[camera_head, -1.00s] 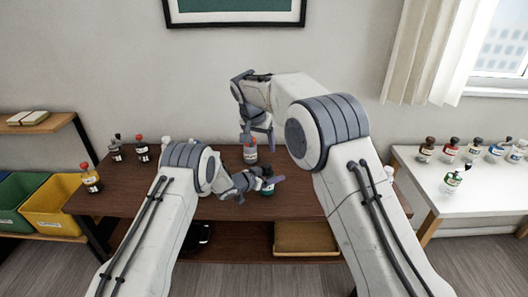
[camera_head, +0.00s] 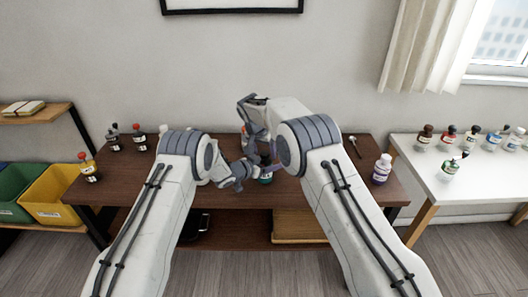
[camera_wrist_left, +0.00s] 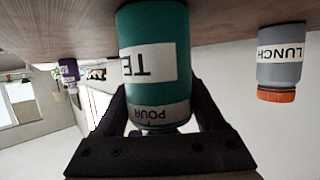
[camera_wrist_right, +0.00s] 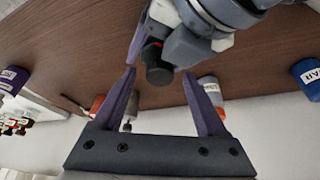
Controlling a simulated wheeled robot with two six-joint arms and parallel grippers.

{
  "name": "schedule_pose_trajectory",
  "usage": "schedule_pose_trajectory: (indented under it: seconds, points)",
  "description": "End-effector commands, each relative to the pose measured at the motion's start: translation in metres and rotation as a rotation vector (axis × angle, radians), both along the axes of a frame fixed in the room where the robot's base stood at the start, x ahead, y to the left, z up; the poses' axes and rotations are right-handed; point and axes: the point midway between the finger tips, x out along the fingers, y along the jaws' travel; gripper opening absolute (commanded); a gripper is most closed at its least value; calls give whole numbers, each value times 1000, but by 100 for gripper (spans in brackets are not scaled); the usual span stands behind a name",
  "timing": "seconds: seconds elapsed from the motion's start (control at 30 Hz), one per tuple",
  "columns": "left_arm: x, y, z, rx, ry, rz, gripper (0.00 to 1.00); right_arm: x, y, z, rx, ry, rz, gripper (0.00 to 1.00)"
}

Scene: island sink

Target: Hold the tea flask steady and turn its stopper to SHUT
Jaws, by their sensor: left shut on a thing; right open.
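The tea flask is a green cylinder with a white label; in the head view only a small part of it (camera_head: 265,180) shows. In the left wrist view the flask (camera_wrist_left: 158,30) stands on the table between the fingers of my left gripper (camera_wrist_left: 158,100), which is shut on it. A grey band (camera_wrist_left: 158,114) at its top reads POUR. The right wrist view shows a dark round knob (camera_wrist_right: 157,68), seemingly the stopper, between the fingertips of my open right gripper (camera_wrist_right: 159,73). I cannot tell whether they touch it. In the head view my right arm hides the stopper.
A grey LUNCH jar with an orange lid (camera_wrist_left: 280,75) stands close by. A blue jar (camera_wrist_right: 307,75) stands further along the table. Several bottles (camera_head: 114,141) stand at the left.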

Motion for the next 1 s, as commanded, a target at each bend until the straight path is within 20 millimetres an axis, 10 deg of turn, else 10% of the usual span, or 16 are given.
schedule_pose_trajectory:
  seconds: [0.27,0.47,1.0]
  points:
    - [0,0,1,-1,-1,0,9,0,0,-1,0,0,0,71]
    - [0,0,1,-1,-1,0,9,0,0,-1,0,1,0,0]
    - [0,0,1,0,-1,0,9,-1,-2,-1,0,2,261,0]
